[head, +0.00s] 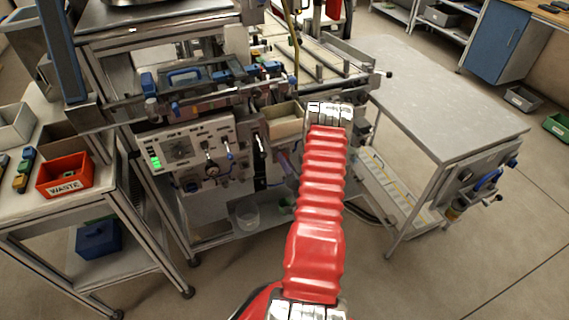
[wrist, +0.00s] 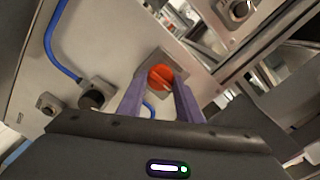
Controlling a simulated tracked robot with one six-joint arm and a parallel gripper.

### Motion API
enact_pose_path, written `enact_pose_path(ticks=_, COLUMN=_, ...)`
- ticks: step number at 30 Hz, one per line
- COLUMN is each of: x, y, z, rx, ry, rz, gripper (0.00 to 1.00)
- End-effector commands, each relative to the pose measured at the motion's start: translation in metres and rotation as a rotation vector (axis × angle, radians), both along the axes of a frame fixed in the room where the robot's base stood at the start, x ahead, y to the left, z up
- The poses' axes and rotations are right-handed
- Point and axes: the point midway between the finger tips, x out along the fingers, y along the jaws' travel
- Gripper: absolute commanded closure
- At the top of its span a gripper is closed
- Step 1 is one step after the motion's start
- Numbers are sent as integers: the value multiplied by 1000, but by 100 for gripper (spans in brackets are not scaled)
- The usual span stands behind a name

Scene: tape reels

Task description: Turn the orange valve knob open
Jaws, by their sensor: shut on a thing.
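The orange valve knob (wrist: 161,76) is round with a raised bar across its face, and sits on a square grey plate in the wrist view. The bar lies nearly level across that picture. My gripper (wrist: 159,84) has its two purple fingers on either side of the knob, shut on it. The fingertips partly cover the knob's sides. In the head view my red arm reaches forward to the machine, and I cannot make out the knob there.
A blue hose (wrist: 55,45) and a dark round fitting (wrist: 92,98) are left of the fingers. In the head view, a control panel (head: 190,150) with levers is left of my arm, and a grey side table (head: 450,105) stands right. An orange waste bin (head: 65,174) is at far left.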

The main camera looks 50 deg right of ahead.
Motion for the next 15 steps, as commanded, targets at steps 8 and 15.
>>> enact_pose_path(ticks=8, x=1, y=5, z=-4, rx=26, ry=-4, rz=9, gripper=90)
enact_pose_path(ticks=15, x=1, y=5, z=-4, rx=26, ry=-3, rz=9, gripper=66)
